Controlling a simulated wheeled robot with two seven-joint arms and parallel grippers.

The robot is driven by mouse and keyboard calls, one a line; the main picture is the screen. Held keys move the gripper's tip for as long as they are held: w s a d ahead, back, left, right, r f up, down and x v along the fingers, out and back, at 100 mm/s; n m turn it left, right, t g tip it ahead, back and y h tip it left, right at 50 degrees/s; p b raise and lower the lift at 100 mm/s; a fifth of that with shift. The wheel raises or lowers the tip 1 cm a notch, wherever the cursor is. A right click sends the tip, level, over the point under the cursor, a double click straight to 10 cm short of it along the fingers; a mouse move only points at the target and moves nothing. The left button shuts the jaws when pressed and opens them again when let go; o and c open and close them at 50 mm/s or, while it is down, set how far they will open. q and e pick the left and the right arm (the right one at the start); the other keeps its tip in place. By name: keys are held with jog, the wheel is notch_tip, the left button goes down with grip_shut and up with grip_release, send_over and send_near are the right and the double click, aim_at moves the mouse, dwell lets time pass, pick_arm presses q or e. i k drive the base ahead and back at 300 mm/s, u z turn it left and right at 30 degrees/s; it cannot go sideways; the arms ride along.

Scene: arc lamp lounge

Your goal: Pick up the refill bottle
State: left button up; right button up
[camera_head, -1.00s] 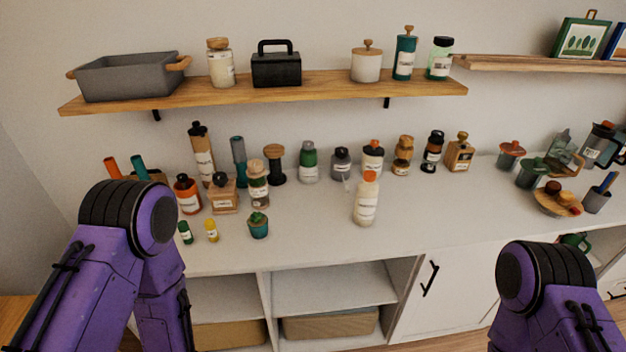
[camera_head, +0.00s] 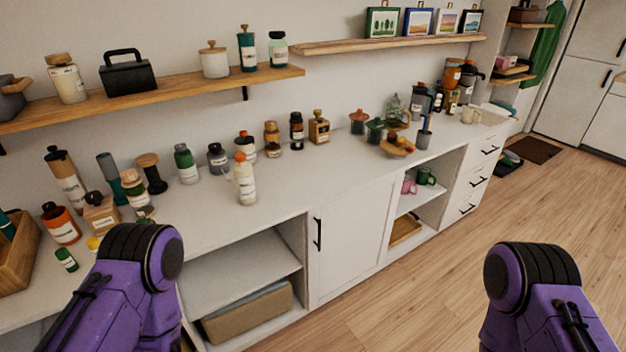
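Several bottles stand on the white counter, and their labels are too small to read, so I cannot tell for sure which is the refill bottle. A cream bottle with an orange cap (camera_head: 246,181) stands upright, nearer the counter's front edge than the row behind it. Neither gripper is in view.
A wooden shelf (camera_head: 180,88) with jars hangs above the counter (camera_head: 290,185). Another shelf (camera_head: 390,43) holds framed pictures. Cabinets with open cubbies and a handled door (camera_head: 352,240) are below. Wooden floor (camera_head: 430,285) is clear at right. Counter right of the cream bottle is mostly free.

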aim_at(244, 175)
jog(key=z, duration=1.45)
jog(key=i, duration=1.65)
jog(key=u, duration=1.55)
